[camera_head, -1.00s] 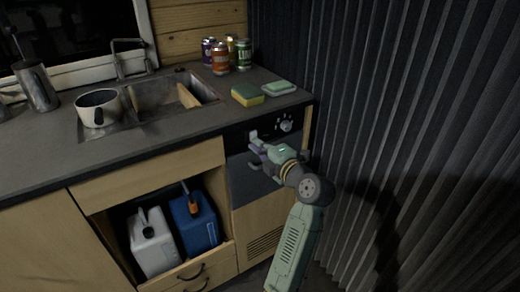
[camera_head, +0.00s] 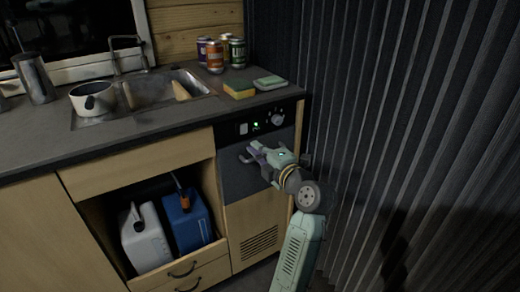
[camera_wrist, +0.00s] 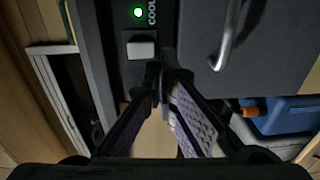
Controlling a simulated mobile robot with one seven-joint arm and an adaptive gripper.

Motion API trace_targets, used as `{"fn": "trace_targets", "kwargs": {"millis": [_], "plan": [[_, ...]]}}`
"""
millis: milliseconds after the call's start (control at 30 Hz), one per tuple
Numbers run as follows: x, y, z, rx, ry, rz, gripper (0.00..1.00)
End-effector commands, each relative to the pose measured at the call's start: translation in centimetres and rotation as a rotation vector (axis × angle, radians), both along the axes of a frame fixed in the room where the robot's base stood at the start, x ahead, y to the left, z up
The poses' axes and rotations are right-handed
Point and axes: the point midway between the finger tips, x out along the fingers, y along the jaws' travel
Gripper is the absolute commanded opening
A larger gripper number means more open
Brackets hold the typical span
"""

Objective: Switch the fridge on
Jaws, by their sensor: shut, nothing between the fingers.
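The fridge (camera_head: 232,182) has a dark door under the counter at the right, with a black control panel (camera_head: 262,131) above it. A pale rocker switch (camera_head: 243,129) sits at the panel's left. A green light (camera_head: 256,125) glows beside it, and a round knob (camera_head: 278,120) is further right. The wrist view shows the switch (camera_wrist: 140,47), the lit green light (camera_wrist: 138,13) by the letters "COOL", and the door handle (camera_wrist: 226,35). My gripper (camera_head: 247,154) is shut and empty, just below the panel in front of the door, apart from the switch.
Cans (camera_head: 214,57), a sponge (camera_head: 239,89) and a green-topped dish (camera_head: 270,82) stand on the counter (camera_head: 150,135) above. A blue jug (camera_head: 188,222) and a white jug (camera_head: 146,240) are in the open cupboard at left. A ribbed dark curtain (camera_head: 400,130) closes the right side.

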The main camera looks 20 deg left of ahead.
Motion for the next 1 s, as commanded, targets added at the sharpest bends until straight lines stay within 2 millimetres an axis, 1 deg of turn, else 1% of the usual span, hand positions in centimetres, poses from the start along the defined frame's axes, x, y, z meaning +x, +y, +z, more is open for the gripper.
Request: {"fn": "trace_targets", "kwargs": {"millis": [33, 100, 200, 400, 600, 867, 967, 1000], "plan": [[-0.7, -1.7, -0.7, -0.001, -0.004, -0.012, 0.00], [-1.7, -3.0, -0.9, -0.001, -0.001, -0.012, 0.00], [-3.0, -4.6, -1.0, -0.001, -0.003, -0.011, 0.00], [-4.7, -6.7, -1.2, -0.001, -0.001, -0.008, 0.00], [-5.3, -7.2, -1.2, 0.000, 0.000, -0.005, 0.00], [-5.3, -7.2, -1.1, 0.001, 0.000, -0.005, 0.00], [-5.3, -6.3, -0.2, 0.031, 0.006, -0.008, 0.00], [-5.4, -5.5, 0.7, 0.062, 0.012, -0.011, 0.00]]}}
